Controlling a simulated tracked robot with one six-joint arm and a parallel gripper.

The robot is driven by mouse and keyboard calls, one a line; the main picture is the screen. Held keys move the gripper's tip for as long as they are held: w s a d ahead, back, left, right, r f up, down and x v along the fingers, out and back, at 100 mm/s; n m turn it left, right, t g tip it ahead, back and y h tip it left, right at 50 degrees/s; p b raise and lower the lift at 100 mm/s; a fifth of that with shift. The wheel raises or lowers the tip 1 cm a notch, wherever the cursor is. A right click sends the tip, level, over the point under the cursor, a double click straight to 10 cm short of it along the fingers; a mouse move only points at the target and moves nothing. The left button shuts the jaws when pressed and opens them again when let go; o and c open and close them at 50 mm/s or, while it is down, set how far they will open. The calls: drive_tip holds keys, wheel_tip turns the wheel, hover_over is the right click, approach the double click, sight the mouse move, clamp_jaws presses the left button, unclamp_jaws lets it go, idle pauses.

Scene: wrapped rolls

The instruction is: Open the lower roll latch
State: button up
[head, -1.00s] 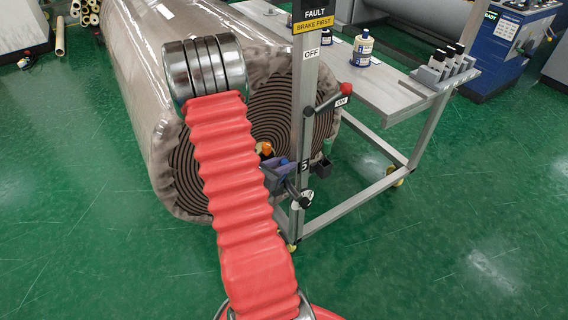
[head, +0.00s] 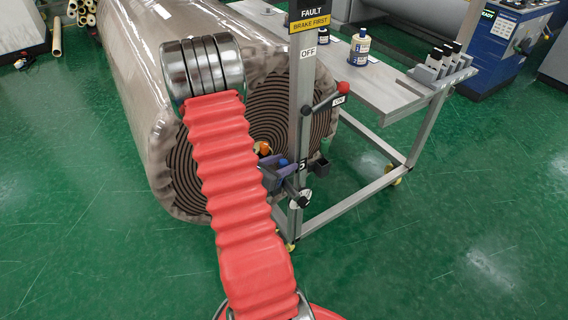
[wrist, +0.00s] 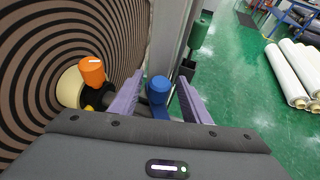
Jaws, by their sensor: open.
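My gripper (wrist: 160,79) has two purple fingers, open and apart, in the wrist view. A blue knob (wrist: 158,90) shows between them, nearer the left finger; contact cannot be told. An orange knob (wrist: 91,70) stands left of the fingers, in front of the roll's core. In the head view my gripper (head: 285,173) is small and partly hidden by my red arm, close to the grey post. The orange knob (head: 263,148) and blue knob (head: 283,162) show there too. No label clearly marks which part is the lower roll latch.
The large wrapped roll (head: 130,90) stands behind my arm. The grey post (head: 303,110) carries a fault sign (head: 310,16) and a red-knobbed lever (head: 342,88). A bench (head: 385,92) with bottles is to the right. The green floor (head: 440,230) at right is clear.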

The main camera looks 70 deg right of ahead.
drive_tip(key=shift+a, duration=0.1)
drive_tip(key=v, duration=1.3)
drive_tip(key=shift+a, duration=0.25)
drive_tip(key=shift+r, duration=0.1)
drive_tip(key=shift+c, duration=0.3)
